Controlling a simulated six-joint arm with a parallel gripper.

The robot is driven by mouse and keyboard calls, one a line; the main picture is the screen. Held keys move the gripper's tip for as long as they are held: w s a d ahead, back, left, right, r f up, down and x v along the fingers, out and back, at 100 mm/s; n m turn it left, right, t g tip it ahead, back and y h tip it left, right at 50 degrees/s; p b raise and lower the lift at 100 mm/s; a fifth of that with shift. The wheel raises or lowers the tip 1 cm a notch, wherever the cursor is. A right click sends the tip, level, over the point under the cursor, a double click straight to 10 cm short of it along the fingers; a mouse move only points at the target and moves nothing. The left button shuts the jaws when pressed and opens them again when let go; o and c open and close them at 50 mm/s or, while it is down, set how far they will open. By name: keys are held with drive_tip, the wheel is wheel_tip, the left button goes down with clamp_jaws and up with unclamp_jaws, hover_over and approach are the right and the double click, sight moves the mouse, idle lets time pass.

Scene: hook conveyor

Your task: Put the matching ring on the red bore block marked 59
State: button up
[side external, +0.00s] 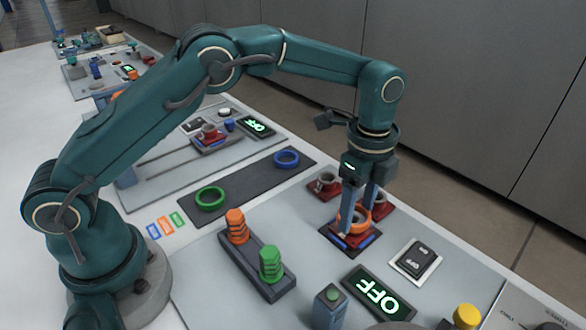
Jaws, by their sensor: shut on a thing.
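My gripper (358,211) points down at the right of the work area. It is shut on an orange ring (351,226). The ring is at the front red block (350,240), which sits on a dark pad with blue strips. I cannot tell whether the ring rests on the block or is just above it. Two more red blocks with grey bores stand behind, one at the back left (319,190) and one at the right (384,208), partly hidden by the fingers. No number 59 can be read. A green ring (210,198) and a blue ring (287,158) lie on a dark mat (245,182).
A dark rack (263,282) holds orange and green hex-shaped pieces in front. An OFF display (379,294), a rocker switch (415,259), a green-button box (330,304) and a yellow button (467,315) stand nearby. A second station with a red block (214,142) is behind.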

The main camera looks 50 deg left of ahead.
drive_tip(key=shift+f, duration=0.9)
idle(4.5)
idle(0.3)
drive_tip(key=o, duration=1.4)
drive_tip(key=shift+o, duration=0.3)
wheel_tip(320, 180, up, 7)
